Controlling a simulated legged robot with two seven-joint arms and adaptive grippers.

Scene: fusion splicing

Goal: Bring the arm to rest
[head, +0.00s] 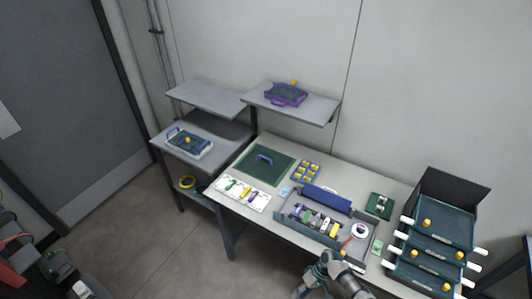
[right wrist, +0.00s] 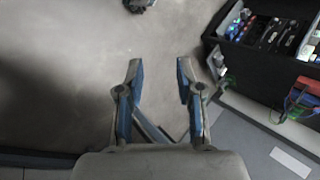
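My right gripper (right wrist: 158,70) shows in the right wrist view. Its two fingers are apart with nothing between them, above bare grey floor. In the head view, part of one of my arms (head: 335,270) reaches in at the bottom, by the front edge of the workbench (head: 232,207). I cannot tell which arm it is, and no fingertips are clear there. My left gripper cannot be made out in either view.
A grey tray (head: 285,222) of tools, a green mat (head: 250,168) and a white strip (head: 255,203) lie on the bench. Stacked dark trays (head: 430,262) stand at right. A black tool case (right wrist: 236,36) lies beside the right gripper. Floor (head: 180,250) is open at left.

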